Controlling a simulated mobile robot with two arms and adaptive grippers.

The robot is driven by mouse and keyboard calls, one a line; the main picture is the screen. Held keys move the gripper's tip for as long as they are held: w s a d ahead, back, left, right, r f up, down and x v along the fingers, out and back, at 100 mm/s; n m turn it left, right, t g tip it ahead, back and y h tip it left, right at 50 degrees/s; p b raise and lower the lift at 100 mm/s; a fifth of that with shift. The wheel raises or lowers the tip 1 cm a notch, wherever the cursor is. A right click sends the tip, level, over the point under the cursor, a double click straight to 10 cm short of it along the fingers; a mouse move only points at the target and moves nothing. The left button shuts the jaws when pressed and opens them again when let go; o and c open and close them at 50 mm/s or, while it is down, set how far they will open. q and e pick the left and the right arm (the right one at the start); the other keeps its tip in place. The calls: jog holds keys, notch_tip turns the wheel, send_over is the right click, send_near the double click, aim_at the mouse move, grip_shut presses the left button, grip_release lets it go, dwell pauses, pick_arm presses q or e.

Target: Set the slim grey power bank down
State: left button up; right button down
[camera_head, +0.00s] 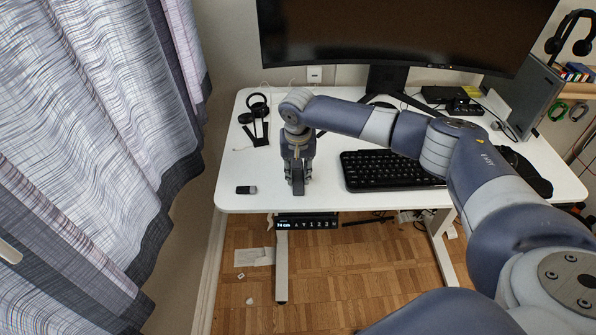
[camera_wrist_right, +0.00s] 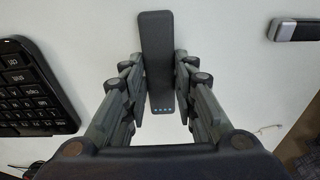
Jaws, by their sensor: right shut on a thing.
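The slim grey power bank (camera_wrist_right: 156,50) is a long dark bar with a row of small blue lights near one end, in the middle of the right wrist view. In the head view the power bank (camera_head: 298,184) shows at the front of the white desk, upright below my right gripper (camera_head: 297,178). My right gripper, also in the right wrist view (camera_wrist_right: 159,85), is shut on it, with a finger on each side. I cannot tell whether its lower end touches the desk (camera_head: 330,198). My left gripper is in neither view.
A small black-and-grey stick (camera_head: 246,190) lies left of the gripper. A black keyboard (camera_head: 388,170) lies to the right. A black stand (camera_head: 258,122) is at the back left, and a monitor (camera_head: 400,30) stands behind. The front edge is close; bare desk lies between stick and gripper.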

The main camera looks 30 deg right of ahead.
aim_at(298, 181)
jog(key=c, duration=2.4)
grip_release()
jog(key=c, duration=1.3)
grip_release()
jog(key=shift+f, duration=0.1)
notch_tip(298, 181, up, 12)
jog(key=s, duration=0.1)
jog(key=shift+s+a, duration=0.15)
jog(key=shift+a, duration=0.2)
